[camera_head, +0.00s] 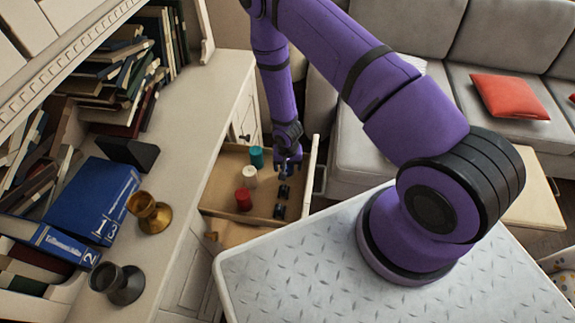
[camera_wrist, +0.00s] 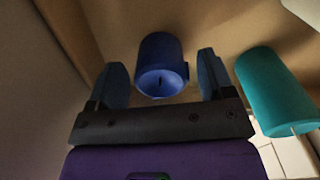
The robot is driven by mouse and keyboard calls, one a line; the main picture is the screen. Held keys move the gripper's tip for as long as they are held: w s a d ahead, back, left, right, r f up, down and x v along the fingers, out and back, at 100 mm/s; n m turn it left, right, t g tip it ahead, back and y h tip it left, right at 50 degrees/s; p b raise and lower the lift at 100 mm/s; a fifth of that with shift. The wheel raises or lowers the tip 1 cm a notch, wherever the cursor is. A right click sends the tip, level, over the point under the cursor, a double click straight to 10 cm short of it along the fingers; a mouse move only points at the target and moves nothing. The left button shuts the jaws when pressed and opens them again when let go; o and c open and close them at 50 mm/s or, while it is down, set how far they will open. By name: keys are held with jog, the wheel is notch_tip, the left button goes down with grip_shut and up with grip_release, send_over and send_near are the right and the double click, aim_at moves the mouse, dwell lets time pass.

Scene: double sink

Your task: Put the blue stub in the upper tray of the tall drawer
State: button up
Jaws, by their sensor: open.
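The blue stub (camera_wrist: 160,66) is a short blue cylinder in the wrist view. It shows between the two fingers of my gripper (camera_wrist: 161,75), with a gap on each side. My gripper is open and not closed on it. In the head view my gripper (camera_head: 288,163) reaches down into the open drawer (camera_head: 219,181), at its right side. I cannot make out the blue stub there for certain. A tan wooden surface (camera_head: 230,232) shows at the near end of the drawer; I cannot tell its level.
A teal cylinder (camera_head: 257,157) stands close to my gripper; it also shows at right in the wrist view (camera_wrist: 276,92). White (camera_head: 249,177) and red (camera_head: 243,199) cylinders stand nearby. Small dark items (camera_head: 279,211) lie along the drawer's right side. The cabinet top holds books and goblets (camera_head: 150,212).

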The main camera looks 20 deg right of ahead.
notch_tip(320, 180, up, 12)
jog(key=shift+r, duration=0.15)
dwell(0.5)
jog(key=d+r+n+t, duration=0.1)
jog(key=d+r, duration=0.1)
jog(key=r, duration=1.5)
jog(key=d+r+n+t, duration=0.1)
jog(key=d+r+t, duration=0.1)
jog(key=r, duration=1.5)
jog(key=s+d+r+n+t, duration=0.1)
jog(key=s+r+n+t, duration=0.1)
jog(key=s+r, duration=1.7)
jog(key=s, duration=0.3)
jog(key=shift+s+d+n, duration=0.3)
jog(key=shift+s+d, duration=0.05)
